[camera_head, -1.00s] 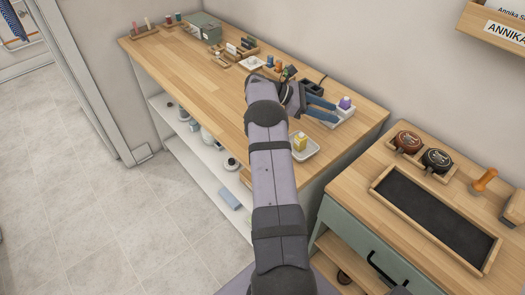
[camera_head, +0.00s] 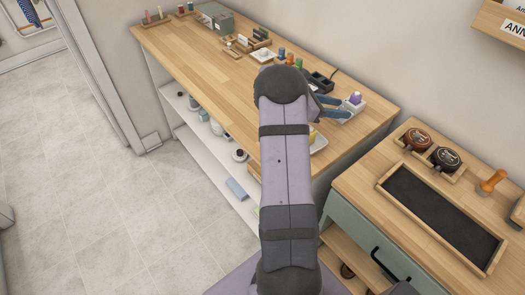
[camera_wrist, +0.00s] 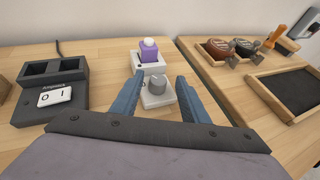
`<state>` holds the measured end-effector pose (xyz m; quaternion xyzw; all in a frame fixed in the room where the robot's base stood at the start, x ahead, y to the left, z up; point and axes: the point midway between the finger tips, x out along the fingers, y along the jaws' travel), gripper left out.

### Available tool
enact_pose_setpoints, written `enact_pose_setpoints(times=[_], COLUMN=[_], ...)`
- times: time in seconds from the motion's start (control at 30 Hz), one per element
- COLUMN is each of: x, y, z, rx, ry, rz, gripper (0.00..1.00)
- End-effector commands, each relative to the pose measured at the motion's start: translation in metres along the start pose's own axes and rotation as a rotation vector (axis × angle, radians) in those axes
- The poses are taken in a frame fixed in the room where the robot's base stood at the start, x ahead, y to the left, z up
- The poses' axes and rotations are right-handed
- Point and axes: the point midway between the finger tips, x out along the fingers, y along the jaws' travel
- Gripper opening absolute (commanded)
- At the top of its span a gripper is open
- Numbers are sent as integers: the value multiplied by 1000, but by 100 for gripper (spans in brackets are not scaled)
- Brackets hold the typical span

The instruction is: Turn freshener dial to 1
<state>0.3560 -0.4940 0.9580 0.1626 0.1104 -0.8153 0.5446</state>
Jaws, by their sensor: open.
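My gripper (camera_wrist: 158,86) is open, with one blue finger on each side of the dial. I cannot tell whether the fingers touch it. The dial's markings are too small to read. In the head view the freshener (camera_head: 354,104) is at the bench's right end, and my arm hides the dial; the blue fingers (camera_head: 332,108) reach toward the unit from the left.
A dark two-slot box (camera_wrist: 53,75) with a white rocker switch marked 0 and 1 (camera_wrist: 55,96) stands left of the gripper.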

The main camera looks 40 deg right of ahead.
Motion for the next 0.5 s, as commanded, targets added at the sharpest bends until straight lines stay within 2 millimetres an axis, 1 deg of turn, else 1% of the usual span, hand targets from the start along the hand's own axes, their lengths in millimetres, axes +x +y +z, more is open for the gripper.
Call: enact_pose_setpoints(times=[0.03,0.37,0.4,0.5], x=[-12,-72,-81,-99], y=[4,3,2,0], z=[-2,-2,5,5], rx=[3,4,-5,-26], ry=[-3,-2,20,67], rz=[9,6,15,36], gripper=[41,41,41,41])
